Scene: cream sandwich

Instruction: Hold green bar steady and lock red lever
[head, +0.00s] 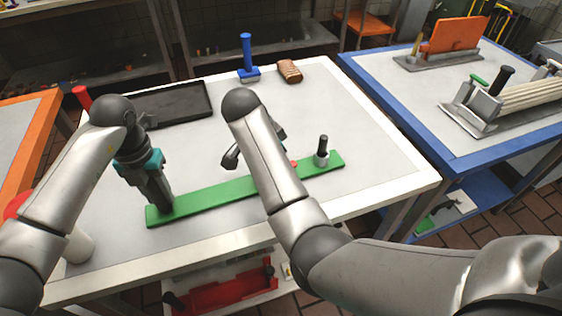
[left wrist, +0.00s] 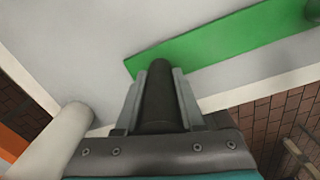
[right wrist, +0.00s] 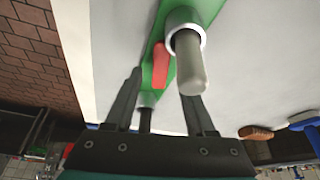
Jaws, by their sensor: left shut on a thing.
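The long green bar (head: 215,195) lies across the front of the white table. My left gripper (head: 163,203) points down at the bar's left end. In the left wrist view its fingers (left wrist: 158,78) are closed on a dark upright handle (left wrist: 157,98). The red lever (right wrist: 160,65) lies on the bar beside a grey post (right wrist: 188,65) with a pale collar; only a bit of red (head: 293,164) shows in the head view. My right gripper (right wrist: 160,84) is open above the bar, its spread fingers apart from the lever. My right forearm hides it in the head view.
A dark post (head: 322,150) stands at the bar's right end. A black tray (head: 180,105), a blue stand (head: 248,73) and a brown loaf (head: 290,71) are at the back. A white cylinder (head: 78,246) stands front left. The table's right side is clear.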

